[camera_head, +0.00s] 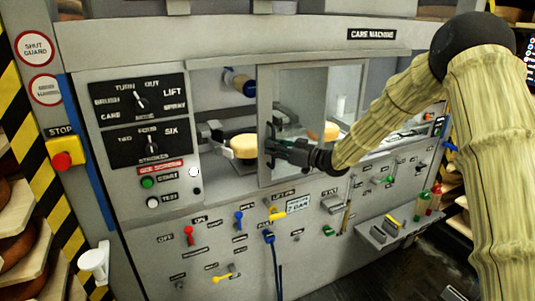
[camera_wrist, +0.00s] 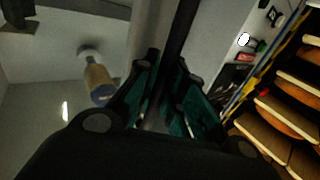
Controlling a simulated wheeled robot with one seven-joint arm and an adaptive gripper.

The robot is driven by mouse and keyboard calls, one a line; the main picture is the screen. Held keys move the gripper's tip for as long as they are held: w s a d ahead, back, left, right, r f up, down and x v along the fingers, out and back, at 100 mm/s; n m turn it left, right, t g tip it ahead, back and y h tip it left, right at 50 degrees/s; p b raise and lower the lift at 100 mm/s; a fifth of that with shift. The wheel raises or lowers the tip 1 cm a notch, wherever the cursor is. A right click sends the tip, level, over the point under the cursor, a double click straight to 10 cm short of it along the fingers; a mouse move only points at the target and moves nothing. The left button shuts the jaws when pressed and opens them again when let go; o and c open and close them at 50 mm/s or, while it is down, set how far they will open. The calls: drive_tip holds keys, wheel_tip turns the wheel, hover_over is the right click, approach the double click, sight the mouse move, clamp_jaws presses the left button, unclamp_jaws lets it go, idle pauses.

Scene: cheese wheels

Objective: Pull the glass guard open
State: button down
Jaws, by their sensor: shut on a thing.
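The glass guard (camera_head: 312,88) is a grey-framed clear panel on the front of the care machine (camera_head: 372,34). The bay to its left is uncovered. My gripper (camera_head: 272,143) is at the guard's left frame post, reaching in from the right. In the wrist view my gripper (camera_wrist: 164,68) has its dark green fingers closed on a dark upright bar (camera_wrist: 183,28), which looks like the guard's handle or edge. The exact contact is partly hidden by the fingers. A pale yellow cheese wheel (camera_head: 244,147) sits in the uncovered bay, and another (camera_head: 331,131) shows through the glass.
A brush-like roller (camera_head: 240,82) hangs in the bay and also shows in the wrist view (camera_wrist: 98,80). Knobs, coloured levers and a blue cable (camera_head: 275,258) are below the guard. A red stop button (camera_head: 62,160) and cheese shelves (camera_head: 22,225) stand at left.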

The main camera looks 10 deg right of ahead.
approach(300, 135)
drive_tip(key=x, duration=0.5)
drive_tip(key=shift+a, duration=0.1)
drive_tip(key=c, duration=1.5)
unclamp_jaws()
drive_tip(key=shift+f, duration=0.1)
drive_tip(key=v, duration=1.2)
